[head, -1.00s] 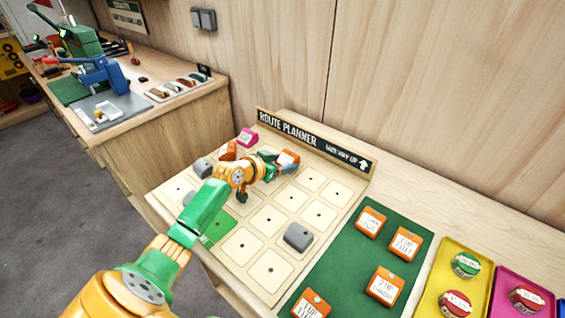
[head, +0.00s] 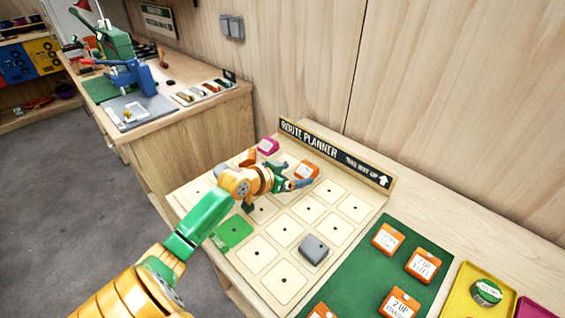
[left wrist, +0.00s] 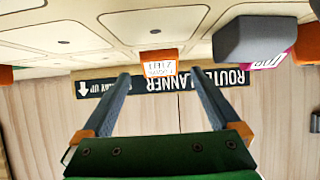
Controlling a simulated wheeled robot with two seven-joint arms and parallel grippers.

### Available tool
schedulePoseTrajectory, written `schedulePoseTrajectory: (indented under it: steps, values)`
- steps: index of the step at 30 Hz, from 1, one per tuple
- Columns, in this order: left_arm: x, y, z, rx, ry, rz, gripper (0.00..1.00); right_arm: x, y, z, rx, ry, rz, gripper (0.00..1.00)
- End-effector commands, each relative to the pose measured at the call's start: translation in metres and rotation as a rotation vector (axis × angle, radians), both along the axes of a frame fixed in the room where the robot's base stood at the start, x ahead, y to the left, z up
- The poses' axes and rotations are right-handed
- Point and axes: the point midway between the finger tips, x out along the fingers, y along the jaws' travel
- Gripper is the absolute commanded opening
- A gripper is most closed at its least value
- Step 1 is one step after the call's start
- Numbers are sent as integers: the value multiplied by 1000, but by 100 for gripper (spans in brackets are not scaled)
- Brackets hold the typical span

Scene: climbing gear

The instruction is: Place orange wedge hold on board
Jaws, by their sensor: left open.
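The cream board (head: 286,222) has a grid of cells with dark centre holes and one green cell (head: 235,231). My left gripper (head: 298,177) is open and empty over the board's far part. A labelled orange hold (head: 307,170) sits on the board close beyond its fingertips. In the left wrist view, that hold (left wrist: 159,62) shows between the two spread fingers (left wrist: 161,78), apart from both. Several labelled orange holds, including one at the back (head: 388,239) and one beside it (head: 423,266), lie on the green mat (head: 352,262). I cannot tell which is the wedge.
A grey hold (head: 314,249) sits on the board's near right part, a pink one (head: 268,146) at its far edge. The ROUTE PLANNER sign (head: 335,152) stands along the back. A yellow tray (head: 462,291) is at right.

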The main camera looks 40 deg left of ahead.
Motion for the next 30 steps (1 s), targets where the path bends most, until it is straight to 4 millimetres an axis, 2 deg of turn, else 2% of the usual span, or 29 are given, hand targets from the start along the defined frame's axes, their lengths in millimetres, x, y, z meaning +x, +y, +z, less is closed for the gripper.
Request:
schedulePoseTrajectory:
  steps: [3,10,15,26,28,30]
  values:
    - [-28,1,14,2,4,-2,97,0,0,5,0,0,0,50]
    - [-63,3,34,0,2,-1,97,0,0,6,0,0,0,50]
    - [-70,3,38,0,2,-2,97,0,0,6,0,0,0,50]
    - [-69,3,39,0,1,-2,97,0,0,7,0,0,-1,50]
    - [-69,3,47,0,0,-2,97,0,0,15,1,0,-1,50]
    - [-69,3,67,0,0,-2,97,0,1,35,1,0,-2,50]
